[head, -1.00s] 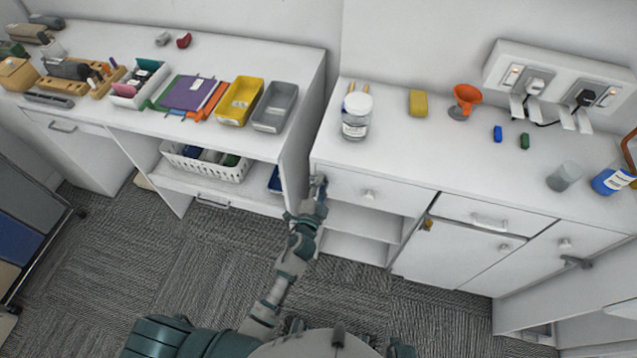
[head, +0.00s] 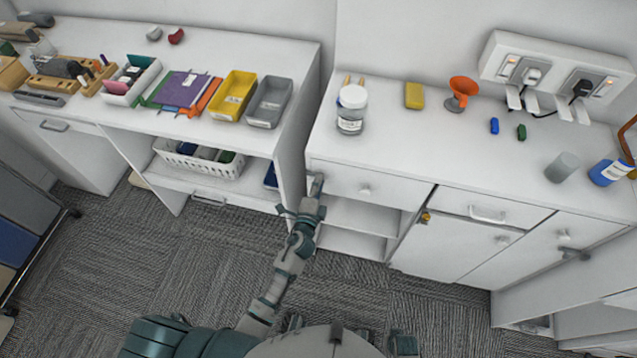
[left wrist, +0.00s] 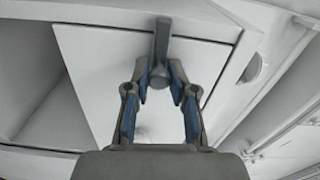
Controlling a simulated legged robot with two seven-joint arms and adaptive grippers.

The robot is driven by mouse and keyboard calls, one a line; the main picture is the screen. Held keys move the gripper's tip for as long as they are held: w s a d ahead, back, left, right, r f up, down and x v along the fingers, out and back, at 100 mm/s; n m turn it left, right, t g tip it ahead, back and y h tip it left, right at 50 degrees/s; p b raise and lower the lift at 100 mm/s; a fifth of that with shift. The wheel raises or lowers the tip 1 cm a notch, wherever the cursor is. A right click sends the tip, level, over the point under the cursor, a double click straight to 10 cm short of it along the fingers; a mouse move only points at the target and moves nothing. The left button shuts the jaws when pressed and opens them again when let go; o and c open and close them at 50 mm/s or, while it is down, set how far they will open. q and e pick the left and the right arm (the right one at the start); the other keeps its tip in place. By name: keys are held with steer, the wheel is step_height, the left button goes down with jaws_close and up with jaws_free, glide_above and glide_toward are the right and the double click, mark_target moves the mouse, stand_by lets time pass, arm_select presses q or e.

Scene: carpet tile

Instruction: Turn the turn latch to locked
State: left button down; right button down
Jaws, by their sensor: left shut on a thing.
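The turn latch (left wrist: 160,42) is a dark grey bar on a round hub, mounted at the edge of a white drawer front (left wrist: 105,65). In the left wrist view its bar points up, away from my gripper. In the head view the latch (head: 318,183) is small, at the left end of the top drawer of the right cabinet. My left gripper (left wrist: 159,82) has its two blue-padded fingers on either side of the hub and is shut on the latch; it also shows in the head view (head: 311,198). My right gripper is out of view.
The left cabinet, with a grey tray (head: 268,102), is close beside my gripper. An open shelf lies below the drawer; carpet (head: 180,270) is clear.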

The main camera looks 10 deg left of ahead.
arm_select(q)
steer(key=shift+w+a+r, duration=0.1)
steer(key=shift+r, duration=0.15)
steer(key=c, duration=1.1)
jaws_free()
steer(key=shift+o, duration=0.4)
steer(key=shift+w+f, duration=0.2)
steer(key=shift+f, duration=0.05)
steer(key=shift+s, duration=0.15)
steer(key=shift+s, duration=0.25)
steer(key=s, duration=1.1)
steer(key=shift+s+a, duration=0.15)
steer(key=shift+s, duration=0.05)
